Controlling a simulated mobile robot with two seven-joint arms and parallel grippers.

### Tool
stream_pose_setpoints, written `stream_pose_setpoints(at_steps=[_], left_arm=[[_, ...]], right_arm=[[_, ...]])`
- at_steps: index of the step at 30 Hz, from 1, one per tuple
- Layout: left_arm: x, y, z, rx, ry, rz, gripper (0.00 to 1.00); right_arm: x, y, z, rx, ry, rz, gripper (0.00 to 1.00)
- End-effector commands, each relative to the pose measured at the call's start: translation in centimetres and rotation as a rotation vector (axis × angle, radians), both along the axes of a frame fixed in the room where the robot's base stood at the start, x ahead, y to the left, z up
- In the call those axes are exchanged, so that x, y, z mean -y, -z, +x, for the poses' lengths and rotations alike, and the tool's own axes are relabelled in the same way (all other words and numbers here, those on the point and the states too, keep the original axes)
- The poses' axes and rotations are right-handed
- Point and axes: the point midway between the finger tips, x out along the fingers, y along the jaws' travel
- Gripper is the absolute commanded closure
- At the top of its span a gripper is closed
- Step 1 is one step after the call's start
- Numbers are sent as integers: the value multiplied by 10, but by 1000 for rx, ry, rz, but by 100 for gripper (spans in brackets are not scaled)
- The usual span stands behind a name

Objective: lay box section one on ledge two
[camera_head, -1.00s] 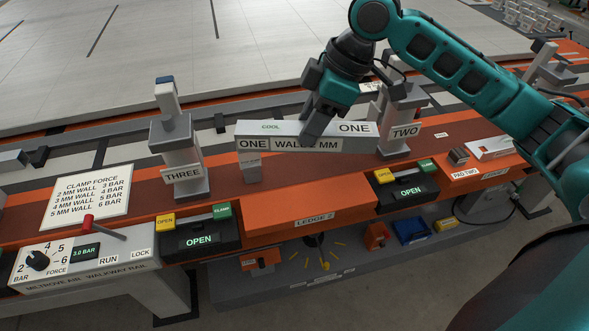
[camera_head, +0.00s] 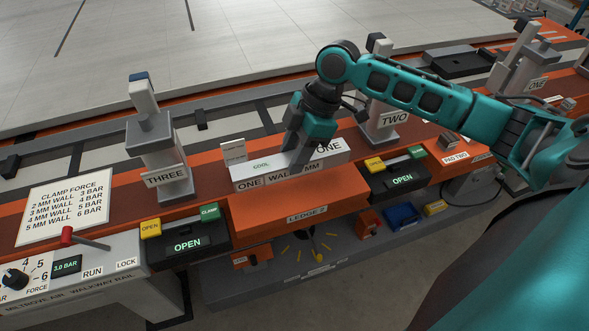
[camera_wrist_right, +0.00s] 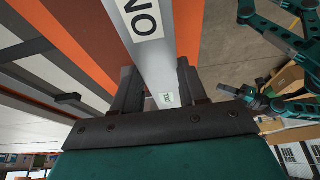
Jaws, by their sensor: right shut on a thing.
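Box section one (camera_head: 288,177) is a long pale grey bar with ONE, WALL MM and COOL labels, partly covered by my gripper. My right gripper (camera_head: 298,168) is shut on it near the middle, from above. In the right wrist view the bar (camera_wrist_right: 155,65) runs between the two dark fingers (camera_wrist_right: 160,90). The bar lies lengthwise over the back part of orange ledge two (camera_head: 300,212), labelled LEDGE 2. I cannot tell whether it touches the ledge. Teal arm parts, likely my left arm, show at the right of the wrist view; its jaw state is unclear.
Clamp post THREE (camera_head: 165,165) stands left of the bar, post TWO (camera_head: 385,118) close to its right. Control boxes reading OPEN (camera_head: 187,243) (camera_head: 402,180) flank the ledge. A small tagged stand (camera_head: 233,150) is just behind the bar's left end. The ledge's front strip is clear.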

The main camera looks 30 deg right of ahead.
Motion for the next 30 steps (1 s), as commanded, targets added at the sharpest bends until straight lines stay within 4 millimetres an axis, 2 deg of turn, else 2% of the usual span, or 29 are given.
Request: stream_pose_setpoints(at_steps=[5, 13, 23, 24, 30], left_arm=[[0, 2, 0, 0, 0, 0, 100], [0, 6, 2, 3, -1, 0, 100], [0, 3, 5, 11, -1, 0, 100], [0, 4, 5, 11, -1, 0, 100], [0, 4, 5, 11, -1, 0, 100]], right_arm=[[0, 11, 1, 2, 1, 1, 100], [0, 48, 0, 1, 0, 1, 100], [0, 50, 1, 3, 1, 0, 100], [0, 52, 0, 0, 1, -1, 57], [0, 51, 0, 1, 0, -1, 38]])
